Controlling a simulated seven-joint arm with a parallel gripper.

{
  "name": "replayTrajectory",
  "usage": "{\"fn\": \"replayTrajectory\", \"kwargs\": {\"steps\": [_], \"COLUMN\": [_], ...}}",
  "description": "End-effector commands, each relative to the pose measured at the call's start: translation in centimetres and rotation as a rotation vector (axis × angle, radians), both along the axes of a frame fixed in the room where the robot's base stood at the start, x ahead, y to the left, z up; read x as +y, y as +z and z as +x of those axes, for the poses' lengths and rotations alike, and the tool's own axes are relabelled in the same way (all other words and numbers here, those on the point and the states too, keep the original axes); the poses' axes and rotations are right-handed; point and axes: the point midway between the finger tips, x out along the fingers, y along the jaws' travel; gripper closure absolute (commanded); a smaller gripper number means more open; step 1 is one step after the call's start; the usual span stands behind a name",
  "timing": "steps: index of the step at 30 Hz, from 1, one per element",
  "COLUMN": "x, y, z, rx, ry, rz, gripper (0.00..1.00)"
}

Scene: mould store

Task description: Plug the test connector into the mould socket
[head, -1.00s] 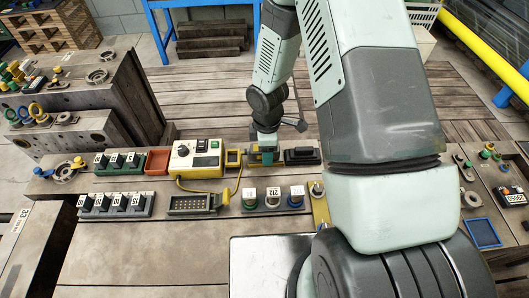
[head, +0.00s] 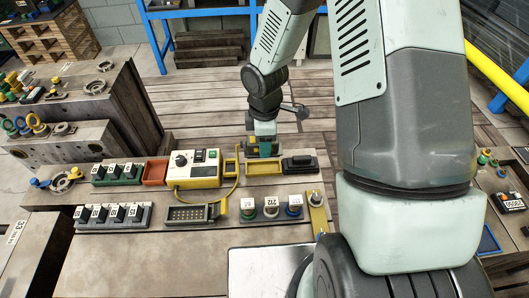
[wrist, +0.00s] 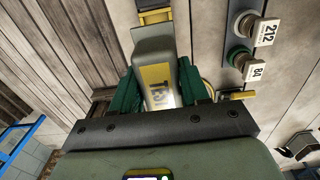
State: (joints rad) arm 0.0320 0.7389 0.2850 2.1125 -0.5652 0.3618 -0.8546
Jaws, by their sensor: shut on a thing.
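My gripper (head: 263,150) is shut on the test connector (wrist: 156,75), a grey and yellow block with a TEST label, gripped between green fingers in the wrist view. It hangs above the bench, left of a black handled block (head: 299,163); in the head view my gripper mostly hides it. A long grey block with a yellow-edged face of small contacts (head: 187,213) lies at the front left and looks like the mould socket. It is apart from the connector.
A white and yellow tester (head: 193,167) with a yellow cable (head: 237,190) and a small yellow frame (head: 229,168) stand left of my gripper. Coloured, numbered fittings (head: 271,207) stand in front. Switch rows (head: 113,214) and an orange tray (head: 155,172) lie further left.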

Motion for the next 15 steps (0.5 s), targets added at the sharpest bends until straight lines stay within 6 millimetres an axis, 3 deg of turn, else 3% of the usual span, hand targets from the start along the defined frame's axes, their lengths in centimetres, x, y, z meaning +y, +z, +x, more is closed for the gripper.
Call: {"fn": "replayTrajectory", "kwargs": {"steps": [4, 7, 11, 15], "x": [0.5, 2.5, 7.0, 12.4], "y": [1.9, 2.3, 2.1, 1.7], "z": [-0.1, -0.8, -2.6, -5.9], "rx": [-0.002, 0.001, 0.002, 0.003], "ry": [0.001, 0.008, 0.015, 0.016], "rz": [0.001, 0.0, 0.0, -0.001], "gripper": [0.96, 0.96, 0.96, 0.96]}}
